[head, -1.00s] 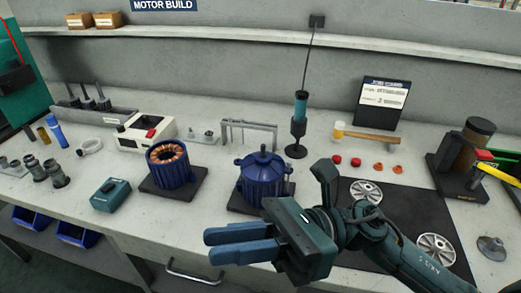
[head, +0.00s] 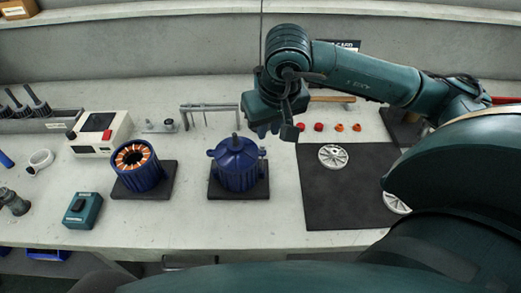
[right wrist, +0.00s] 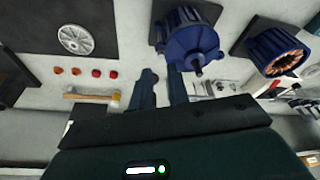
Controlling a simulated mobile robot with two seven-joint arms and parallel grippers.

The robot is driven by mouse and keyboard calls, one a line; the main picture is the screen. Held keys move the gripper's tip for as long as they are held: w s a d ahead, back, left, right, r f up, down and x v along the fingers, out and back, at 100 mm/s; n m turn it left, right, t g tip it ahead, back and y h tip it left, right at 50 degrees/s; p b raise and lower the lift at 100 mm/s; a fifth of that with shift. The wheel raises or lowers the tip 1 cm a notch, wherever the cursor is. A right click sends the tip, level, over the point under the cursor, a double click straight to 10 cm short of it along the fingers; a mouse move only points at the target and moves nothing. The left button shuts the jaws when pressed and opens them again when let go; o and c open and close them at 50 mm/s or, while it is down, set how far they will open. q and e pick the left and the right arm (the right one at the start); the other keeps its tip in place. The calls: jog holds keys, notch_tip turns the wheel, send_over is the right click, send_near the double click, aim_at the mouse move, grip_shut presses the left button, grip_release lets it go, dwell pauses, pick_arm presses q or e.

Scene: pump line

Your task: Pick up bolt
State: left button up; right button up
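I cannot pick out a bolt for certain. Small silver pieces on a light plate (head: 160,126) stand left of the grey frame (head: 209,107); they are too small to name. My right gripper (head: 276,132) hangs over the bench, just right of the frame and behind the blue motor housing (head: 238,165). In the right wrist view its two fingers (right wrist: 161,76) are apart with nothing visible between them. The blue housing (right wrist: 192,45) shows just beyond the fingertips there. My left gripper is not in view.
A copper-wound stator (head: 137,168) sits left of the housing. A white device (head: 100,133) and a teal box (head: 83,208) are further left. Red and orange caps (head: 319,127) lie right of the gripper, before a hammer (right wrist: 92,98). A dark mat (head: 340,199) holds silver discs (head: 332,156).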

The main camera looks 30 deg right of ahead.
aim_at(263, 146)
jog(key=p+x, duration=0.1)
jog(key=x, duration=0.6)
jog(key=shift+w, duration=0.2)
jog(key=shift+w+f, duration=0.15)
jog(key=shift+f, duration=0.25)
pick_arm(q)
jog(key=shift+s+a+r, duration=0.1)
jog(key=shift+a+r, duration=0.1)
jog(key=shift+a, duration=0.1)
pick_arm(e)
grip_shut()
pick_arm(q)
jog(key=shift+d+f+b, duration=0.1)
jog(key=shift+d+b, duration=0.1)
jog(key=shift+b, duration=0.2)
pick_arm(e)
notch_tip(263, 146, up, 10)
